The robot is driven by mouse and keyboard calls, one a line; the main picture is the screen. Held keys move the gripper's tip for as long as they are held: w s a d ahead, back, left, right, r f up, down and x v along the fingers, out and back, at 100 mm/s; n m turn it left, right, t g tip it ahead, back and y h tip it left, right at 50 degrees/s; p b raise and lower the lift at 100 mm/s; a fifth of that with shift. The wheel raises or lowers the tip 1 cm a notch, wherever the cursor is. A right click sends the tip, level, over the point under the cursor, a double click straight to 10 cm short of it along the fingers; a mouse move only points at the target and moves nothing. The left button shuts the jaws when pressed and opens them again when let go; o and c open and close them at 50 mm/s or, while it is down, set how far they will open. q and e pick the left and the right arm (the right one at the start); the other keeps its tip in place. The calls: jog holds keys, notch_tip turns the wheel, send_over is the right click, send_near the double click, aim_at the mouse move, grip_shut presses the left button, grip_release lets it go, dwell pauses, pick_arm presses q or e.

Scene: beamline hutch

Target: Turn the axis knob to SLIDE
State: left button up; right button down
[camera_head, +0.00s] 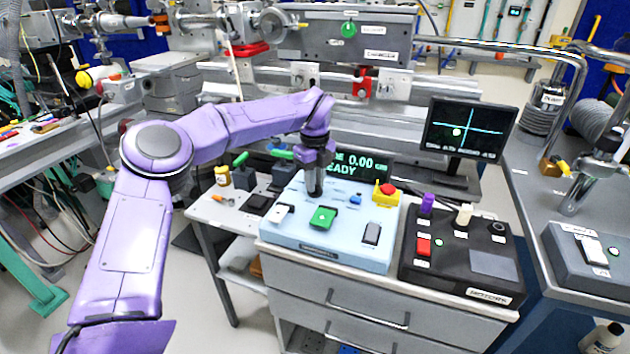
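My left gripper (315,193) points straight down over the back middle of a light-blue control box (338,255). Its dark fingers look close together, and I cannot tell whether they are shut on something. The spot under the fingertips is hidden by them. The box carries a green switch (323,217), a white rocker (283,214), a grey rocker (371,233), a small blue part (355,199) and a red button on a yellow base (386,192). I cannot read any SLIDE mark or tell the axis knob for certain. My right gripper is not in view.
A black control box (460,281) with purple and cream levers and a dark round knob (497,229) stands to the right. Behind it is a monitor (466,130) with a blue cross. A green-lettered display (362,166) stands behind the light-blue box. Grey drawers (345,302) are below.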

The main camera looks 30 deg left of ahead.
pick_arm(q)
jog(key=shift+o, duration=1.2)
notch_tip(320, 180, up, 10)
jog(key=shift+r+p, duration=0.25)
jog(key=shift+p, duration=0.1)
